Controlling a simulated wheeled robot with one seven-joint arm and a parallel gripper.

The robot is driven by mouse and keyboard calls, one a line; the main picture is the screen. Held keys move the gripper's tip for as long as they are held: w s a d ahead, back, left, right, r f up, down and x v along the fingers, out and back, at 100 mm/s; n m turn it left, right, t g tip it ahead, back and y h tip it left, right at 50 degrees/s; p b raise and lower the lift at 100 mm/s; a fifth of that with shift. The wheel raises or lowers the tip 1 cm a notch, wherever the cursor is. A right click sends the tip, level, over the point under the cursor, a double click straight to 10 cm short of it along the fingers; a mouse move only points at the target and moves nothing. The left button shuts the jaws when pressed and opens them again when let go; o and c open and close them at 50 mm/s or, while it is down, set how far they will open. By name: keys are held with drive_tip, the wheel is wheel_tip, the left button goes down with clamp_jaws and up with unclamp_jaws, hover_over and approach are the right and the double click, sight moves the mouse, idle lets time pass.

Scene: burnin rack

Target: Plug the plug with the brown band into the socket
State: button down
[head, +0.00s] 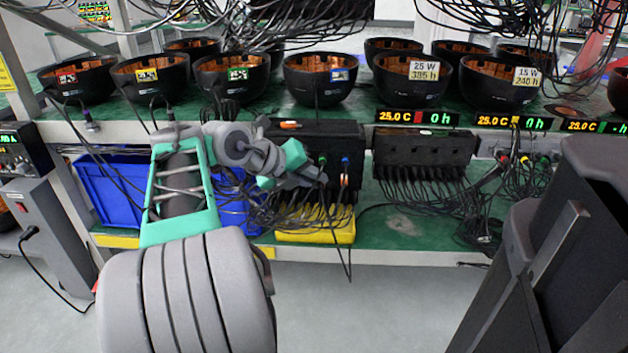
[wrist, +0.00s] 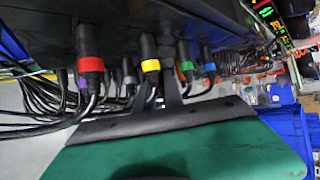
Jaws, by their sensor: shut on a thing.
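My gripper (head: 316,177) is at the front of the black box on the rack's lower level. Its dark fingers (wrist: 171,78) reach up among the plugs in the wrist view. They are shut on what seems to be a plug, but it is mostly hidden and I see no brown band on it. A small orange-brown mark (head: 343,180) shows just right of the gripper; I cannot tell whether it is the band. The black box (head: 310,133) has plugs along its front. The socket opening is hidden from both views.
Plugs with red (wrist: 90,64), yellow (wrist: 150,66), green (wrist: 186,66) and blue (wrist: 209,67) bands crowd around the fingers, with loose cables behind. A yellow tray (head: 320,236) sits below. A blue bin (head: 112,190) stands left; a second black box (head: 425,147) stands right.

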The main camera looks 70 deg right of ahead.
drive_tip(key=shift+w+d, duration=0.15)
drive_tip(key=shift+d, duration=0.4)
drive_tip(key=c, duration=1.4)
unclamp_jaws()
drive_tip(key=shift+o, duration=0.2)
drive_tip(key=p+v, duration=0.2)
drive_tip(key=v, duration=0.5)
drive_tip(key=shift+w+a+r+p, duration=0.15)
drive_tip(key=shift+a+r+p, duration=0.1)
drive_tip(key=shift+a+p, duration=0.1)
drive_tip(key=shift+d, duration=0.1)
